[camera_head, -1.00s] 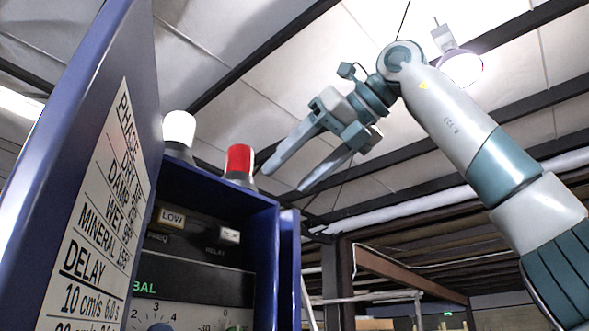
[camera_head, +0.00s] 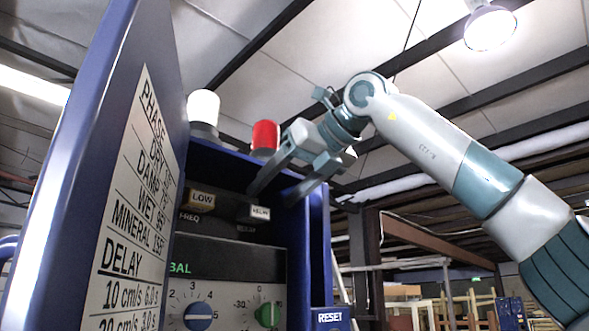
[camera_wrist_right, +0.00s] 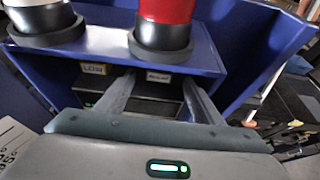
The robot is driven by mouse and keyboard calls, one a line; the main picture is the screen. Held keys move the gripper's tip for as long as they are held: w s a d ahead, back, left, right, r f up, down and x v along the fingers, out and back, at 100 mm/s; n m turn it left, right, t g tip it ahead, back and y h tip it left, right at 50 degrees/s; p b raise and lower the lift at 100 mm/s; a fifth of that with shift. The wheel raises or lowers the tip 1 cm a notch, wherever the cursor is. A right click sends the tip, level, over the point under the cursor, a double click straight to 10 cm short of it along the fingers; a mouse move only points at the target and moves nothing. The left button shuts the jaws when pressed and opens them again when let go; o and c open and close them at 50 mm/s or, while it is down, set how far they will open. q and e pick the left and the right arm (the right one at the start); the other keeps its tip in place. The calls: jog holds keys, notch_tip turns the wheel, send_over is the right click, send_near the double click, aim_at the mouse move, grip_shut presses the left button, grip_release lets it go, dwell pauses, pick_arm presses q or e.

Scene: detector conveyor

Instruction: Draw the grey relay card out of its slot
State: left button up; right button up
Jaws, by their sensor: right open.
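The grey relay card (camera_head: 260,213) shows as a small pale-labelled front at the upper right inside the blue cabinet, above the control panel. In the right wrist view its label (camera_wrist_right: 158,77) shows between my fingers, under the cabinet's top edge. My right gripper (camera_head: 271,196) is open and empty, its two fingers reaching into the cabinet opening just above and beside the card front. The wrist view shows a finger on each side of the label (camera_wrist_right: 160,92); I cannot tell whether they touch it. My left gripper is not in view.
A yellowish LOW card (camera_head: 202,199) sits left of the relay card. A white lamp (camera_head: 203,108) and a red lamp (camera_head: 265,137) stand on the cabinet top, close to my right gripper. The open blue door (camera_head: 110,150) fills the left. Knobs (camera_head: 199,315) sit below.

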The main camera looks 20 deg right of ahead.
aim_at(261, 207)
jog(key=shift+p+x, duration=0.5)
jog(key=shift+x, duration=1.85)
